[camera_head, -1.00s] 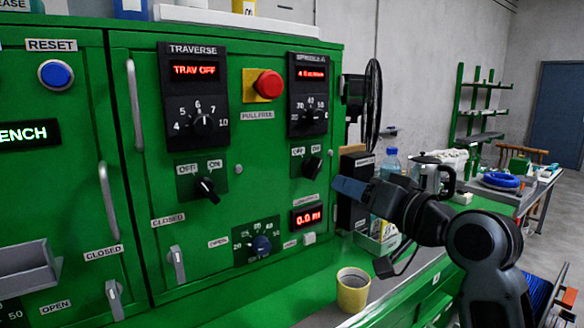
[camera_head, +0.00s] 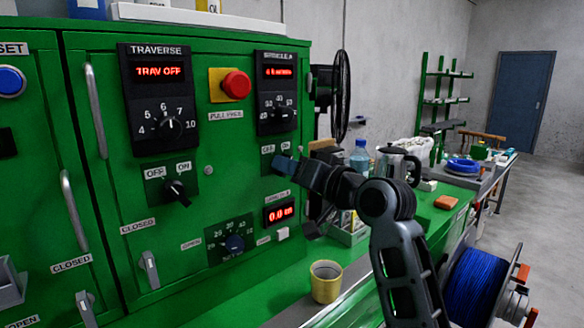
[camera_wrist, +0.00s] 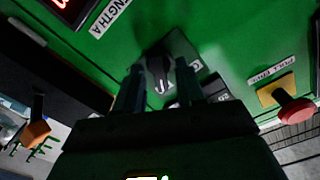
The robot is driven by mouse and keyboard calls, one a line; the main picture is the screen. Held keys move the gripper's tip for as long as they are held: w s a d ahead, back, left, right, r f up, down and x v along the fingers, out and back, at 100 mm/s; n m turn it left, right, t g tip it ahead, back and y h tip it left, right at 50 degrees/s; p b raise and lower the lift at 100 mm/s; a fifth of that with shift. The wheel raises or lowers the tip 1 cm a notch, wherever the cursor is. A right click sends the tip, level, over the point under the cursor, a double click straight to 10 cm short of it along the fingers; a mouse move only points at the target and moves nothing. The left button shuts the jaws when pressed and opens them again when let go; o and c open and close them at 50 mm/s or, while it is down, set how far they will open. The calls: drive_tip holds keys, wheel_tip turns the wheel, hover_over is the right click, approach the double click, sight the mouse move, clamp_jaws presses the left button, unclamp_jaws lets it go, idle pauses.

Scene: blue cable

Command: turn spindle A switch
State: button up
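The spindle A switch, a black rotary knob (camera_wrist: 158,70), sits on its green OFF/ON plate (camera_head: 268,164) below the spindle A panel (camera_head: 278,95). In the head view the gripper hides the knob. My gripper (camera_head: 288,167) reaches to the cabinet front at the switch. In the wrist view its two dark fingers (camera_wrist: 161,84) are apart, one on each side of the knob.
A red stop button (camera_head: 236,84) on a yellow plate is up and left. The traverse switch (camera_head: 177,191) is to the left, and a length display (camera_head: 279,214) and dial (camera_head: 234,243) are below. A yellow cup (camera_head: 325,281) stands on the ledge under my arm.

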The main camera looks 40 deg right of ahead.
clamp_jaws()
drive_tip(key=shift+n, duration=0.3)
idle(0.3)
drive_tip(key=shift+n+b, duration=3.95)
drive_tip(key=shift+n, duration=1.75)
unclamp_jaws()
